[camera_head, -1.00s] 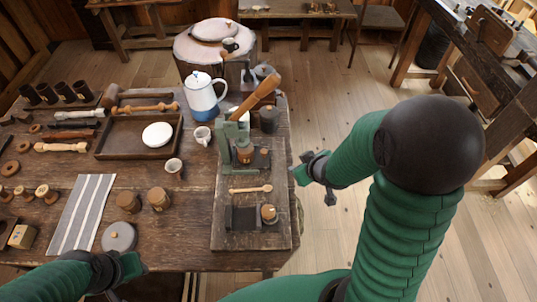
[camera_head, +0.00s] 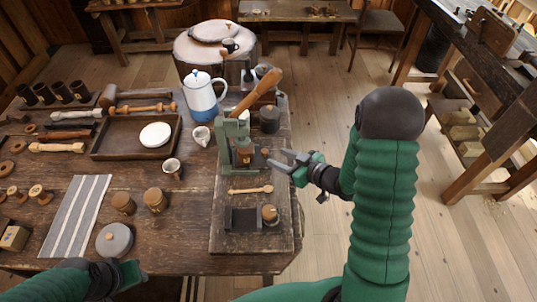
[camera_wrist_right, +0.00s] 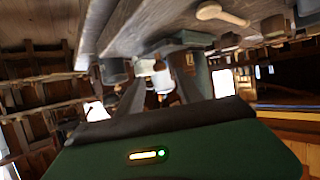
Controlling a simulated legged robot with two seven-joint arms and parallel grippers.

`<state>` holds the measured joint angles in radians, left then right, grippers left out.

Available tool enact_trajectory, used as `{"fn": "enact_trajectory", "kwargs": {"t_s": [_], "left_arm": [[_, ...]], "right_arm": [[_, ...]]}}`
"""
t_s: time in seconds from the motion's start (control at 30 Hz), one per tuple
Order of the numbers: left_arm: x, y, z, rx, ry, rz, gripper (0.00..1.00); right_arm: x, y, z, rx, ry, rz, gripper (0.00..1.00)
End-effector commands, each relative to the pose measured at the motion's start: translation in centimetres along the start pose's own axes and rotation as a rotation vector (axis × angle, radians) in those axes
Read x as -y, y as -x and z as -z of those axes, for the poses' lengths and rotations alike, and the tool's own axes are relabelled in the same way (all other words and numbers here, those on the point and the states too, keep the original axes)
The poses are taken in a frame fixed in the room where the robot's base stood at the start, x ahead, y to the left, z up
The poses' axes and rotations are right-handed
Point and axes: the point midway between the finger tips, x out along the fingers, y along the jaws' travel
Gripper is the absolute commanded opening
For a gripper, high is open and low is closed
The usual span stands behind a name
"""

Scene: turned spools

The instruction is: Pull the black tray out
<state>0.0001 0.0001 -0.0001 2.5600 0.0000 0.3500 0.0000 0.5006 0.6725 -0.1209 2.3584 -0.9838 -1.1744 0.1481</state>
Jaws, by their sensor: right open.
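A green press (camera_head: 225,145) with a raised wooden lever stands on a grey-brown board at the table's right end. A small dark piece (camera_head: 259,161) low on the press's right side looks like the black tray; its outline is partly hidden. My right gripper (camera_head: 281,160) is open, just right of this piece at about its height, its fingers pointing left at it. I see no grip on it. In the right wrist view the open fingers (camera_wrist_right: 160,92) point at blurred parts of the press. My left gripper (camera_head: 132,272) is low over the table's front edge; its jaws are unclear.
The board (camera_head: 232,243) also carries a wooden spoon (camera_head: 251,189), a dark block (camera_head: 242,217) and a small wooden-topped jar (camera_head: 270,215). A dark canister (camera_head: 269,120) stands behind. Open floor lies right of the table.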

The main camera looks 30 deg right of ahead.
Motion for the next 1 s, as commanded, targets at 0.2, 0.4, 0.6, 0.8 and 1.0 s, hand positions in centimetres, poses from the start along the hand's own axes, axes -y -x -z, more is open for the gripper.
{"fn": "enact_trajectory", "kwargs": {"t_s": [0.2, 0.4, 0.6, 0.8, 1.0], "left_arm": [[0.0, -0.4, -0.1, 0.0, 0.0, 0.0, 0.36], [0.0, -0.5, -0.1, 0.0, 0.0, 0.0, 0.36], [0.0, -0.5, -0.1, 0.0, 0.0, 0.0, 0.36], [0.0, -0.5, -0.1, 0.0, 0.0, 0.0, 0.36], [0.0, -0.5, -0.1, 0.0, 0.0, 0.0, 0.36]], "right_arm": [[0.0, -4.5, -0.1, 0.0, 0.0, 0.001, 0.43], [0.0, -5.9, 0.0, -0.001, -0.001, -0.001, 0.43], [0.0, -5.9, 0.1, -0.001, -0.001, -0.001, 0.43], [0.0, -5.9, 0.0, 0.0, 0.0, -0.001, 0.17], [0.0, -5.8, 0.0, 0.0, 0.0, -0.001, 0.0]]}}
